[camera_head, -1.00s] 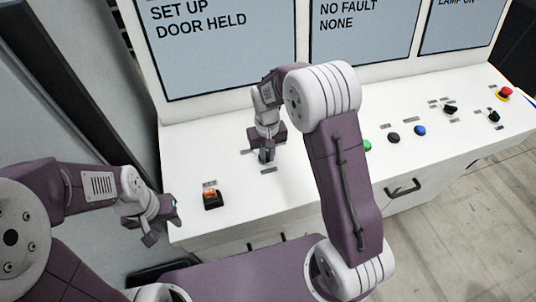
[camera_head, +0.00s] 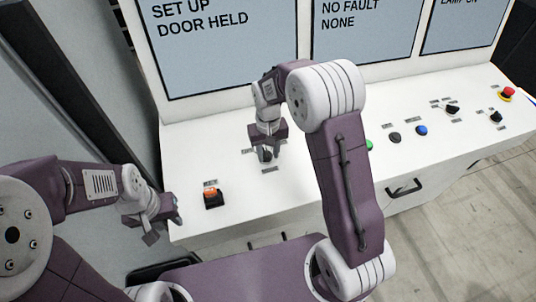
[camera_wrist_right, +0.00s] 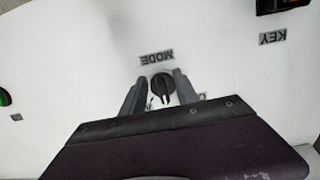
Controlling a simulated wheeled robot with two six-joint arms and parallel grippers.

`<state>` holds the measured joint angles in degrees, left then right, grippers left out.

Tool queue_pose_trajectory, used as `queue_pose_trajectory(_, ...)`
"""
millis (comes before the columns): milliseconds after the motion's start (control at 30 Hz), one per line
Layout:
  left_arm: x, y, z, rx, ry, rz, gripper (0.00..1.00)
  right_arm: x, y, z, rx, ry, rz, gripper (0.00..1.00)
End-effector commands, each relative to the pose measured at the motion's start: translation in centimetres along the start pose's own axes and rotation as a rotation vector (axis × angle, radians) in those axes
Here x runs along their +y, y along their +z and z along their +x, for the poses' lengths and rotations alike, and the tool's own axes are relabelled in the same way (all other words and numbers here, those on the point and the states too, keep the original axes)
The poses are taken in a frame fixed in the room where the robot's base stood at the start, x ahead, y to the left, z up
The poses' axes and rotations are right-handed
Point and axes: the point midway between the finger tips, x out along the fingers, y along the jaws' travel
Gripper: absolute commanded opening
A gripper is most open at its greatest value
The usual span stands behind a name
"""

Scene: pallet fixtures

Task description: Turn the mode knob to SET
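The black mode knob (camera_wrist_right: 162,88) sits below its MODE label (camera_wrist_right: 157,57) in the right wrist view, where the picture is upside down. My right gripper (camera_wrist_right: 159,82) is open, with one grey finger on each side of the knob and small gaps between. In the head view my right gripper (camera_head: 265,152) is low over the white console (camera_head: 300,190), around the knob. The marks around the knob are partly hidden by the fingers and too small to read. A screen (camera_head: 220,45) reads SET UP, DOOR HELD. My left gripper (camera_head: 163,227) looks open and empty left of the console.
Green (camera_head: 369,146), black and blue (camera_head: 421,130) buttons, more knobs and a red emergency button (camera_head: 506,93) lie to the right. A second screen (camera_head: 360,25) reads NO FAULT, NONE.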

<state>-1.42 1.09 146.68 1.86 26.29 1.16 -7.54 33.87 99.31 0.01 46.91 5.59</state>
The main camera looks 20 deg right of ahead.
Motion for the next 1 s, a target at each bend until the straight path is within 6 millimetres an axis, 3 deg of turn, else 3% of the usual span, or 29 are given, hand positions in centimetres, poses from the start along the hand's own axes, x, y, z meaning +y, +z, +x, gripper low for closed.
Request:
queue_pose_trajectory(200,0.0,0.1,0.8,0.000,0.000,0.000,0.36,0.0,-0.1,-4.7,0.007,-0.001,0.000,0.36)
queue_pose_trajectory(400,0.0,0.1,1.0,0.000,0.000,0.000,0.36,0.0,-0.1,-7.7,0.002,0.000,0.000,0.36)
queue_pose_trajectory(1000,0.0,0.1,1.0,0.000,0.000,0.000,0.36,0.0,0.0,-8.1,-0.001,0.000,0.000,0.36)
